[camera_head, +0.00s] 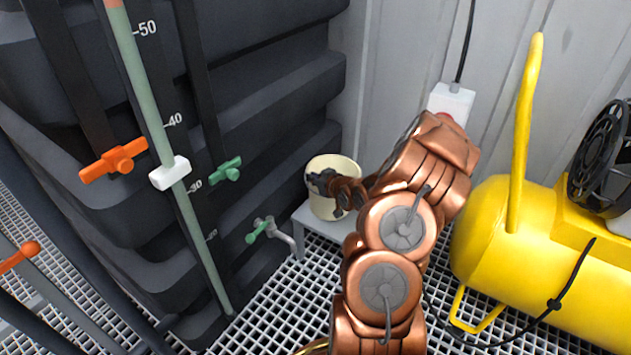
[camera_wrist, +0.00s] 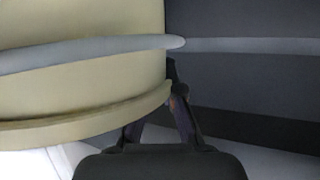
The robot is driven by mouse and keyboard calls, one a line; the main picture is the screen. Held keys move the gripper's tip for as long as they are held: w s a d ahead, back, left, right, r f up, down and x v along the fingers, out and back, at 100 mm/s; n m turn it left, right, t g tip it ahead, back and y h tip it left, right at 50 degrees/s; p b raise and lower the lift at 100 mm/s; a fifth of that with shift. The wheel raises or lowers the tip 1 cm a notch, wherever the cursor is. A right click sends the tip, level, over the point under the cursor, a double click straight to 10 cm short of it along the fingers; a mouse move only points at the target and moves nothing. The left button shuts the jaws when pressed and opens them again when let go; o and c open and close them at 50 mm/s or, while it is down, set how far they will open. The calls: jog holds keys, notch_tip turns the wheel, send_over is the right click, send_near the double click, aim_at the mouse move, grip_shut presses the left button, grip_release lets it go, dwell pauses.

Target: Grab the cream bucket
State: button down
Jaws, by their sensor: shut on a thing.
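The cream bucket (camera_head: 322,206) stands upright on a small white stand beside the dark tank in the head view. My gripper (camera_head: 328,184) is at the bucket's upper right side, shut on it near the rim. In the wrist view the cream bucket (camera_wrist: 80,85) fills the left half, with a grey band, likely its handle, running across it. My gripper (camera_wrist: 172,100) reaches up from the bottom, its dark fingers at the bucket's rim edge. The far finger is partly hidden by the bucket.
The dark ribbed tank (camera_head: 265,95) with valves is close on the left. A green-handled tap (camera_head: 272,229) sits left of the white stand (camera_head: 330,228). A yellow compressor (camera_head: 540,240) stands on the right. Grey wall panels (camera_head: 395,60) are behind.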

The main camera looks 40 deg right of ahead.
jog(key=shift+r, duration=0.85)
jog(key=s+a+p, duration=0.5)
jog(key=s+a, duration=0.1)
jog(key=s, duration=0.3)
jog(key=shift+a+r+p, duration=0.2)
jog(key=shift+r+p, duration=0.2)
jog(key=shift+r, duration=0.05)
jog(key=shift+r+p, duration=0.1)
jog(key=shift+p, duration=0.3)
